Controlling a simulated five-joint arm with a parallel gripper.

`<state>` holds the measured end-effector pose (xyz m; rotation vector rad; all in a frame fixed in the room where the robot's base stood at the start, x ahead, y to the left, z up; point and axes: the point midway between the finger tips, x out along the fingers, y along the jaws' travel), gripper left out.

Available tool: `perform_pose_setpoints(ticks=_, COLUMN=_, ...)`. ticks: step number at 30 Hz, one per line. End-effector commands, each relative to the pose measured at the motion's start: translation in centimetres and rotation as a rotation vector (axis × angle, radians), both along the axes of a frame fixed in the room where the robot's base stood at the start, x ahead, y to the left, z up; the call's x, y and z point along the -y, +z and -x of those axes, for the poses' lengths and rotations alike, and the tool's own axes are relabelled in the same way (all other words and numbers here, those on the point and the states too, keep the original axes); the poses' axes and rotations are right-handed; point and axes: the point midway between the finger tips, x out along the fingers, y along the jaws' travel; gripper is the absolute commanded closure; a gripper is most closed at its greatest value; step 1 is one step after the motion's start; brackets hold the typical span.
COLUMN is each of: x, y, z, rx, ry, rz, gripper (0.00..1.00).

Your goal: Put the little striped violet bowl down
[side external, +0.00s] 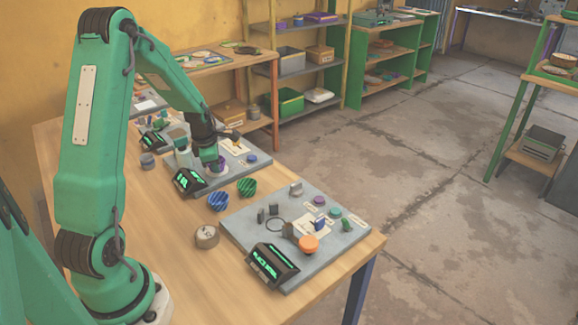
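The little striped violet bowl (218,167) shows only partly, small and dark, at the tip of my gripper (211,156). The gripper points down over the farther grey plate (263,162), near its left side. Its fingers appear shut on the bowl, and they hide part of it. I cannot tell whether the bowl touches the plate. A blue striped bowl (217,201) and a green striped bowl (246,187) stand on the wooden table in front, apart from the gripper.
A nearer grey panel (325,245) carries a black display (272,264), an orange knob (309,243) and several small parts. Another black display (190,181) stands close to my gripper. A round tan object (206,236) lies on the table (180,262). Bare wood shows at the front left.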

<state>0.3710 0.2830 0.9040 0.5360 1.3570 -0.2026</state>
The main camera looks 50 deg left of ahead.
Motion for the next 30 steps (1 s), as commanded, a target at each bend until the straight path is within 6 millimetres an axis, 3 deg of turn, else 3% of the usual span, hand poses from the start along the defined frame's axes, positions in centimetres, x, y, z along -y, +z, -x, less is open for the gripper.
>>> perform_pose_setpoints(ticks=7, x=0.0, y=-0.3, z=0.0, rx=0.000, ry=0.000, rz=0.000, gripper=1.00)
perform_pose_setpoints(ticks=9, x=0.0, y=-0.2, z=0.0, rx=0.000, ry=0.000, rz=0.000, gripper=0.82)
perform_pose_setpoints(ticks=11, x=0.0, y=-0.2, z=0.0, rx=0.000, ry=0.000, rz=0.000, gripper=0.74)
perform_pose_setpoints(ticks=23, x=0.0, y=0.0, z=0.0, rx=0.000, ry=0.000, rz=0.000, gripper=0.74)
perform_pose_setpoints(ticks=30, x=0.2, y=1.4, z=0.3, rx=0.002, ry=0.000, rz=-0.001, gripper=0.74)
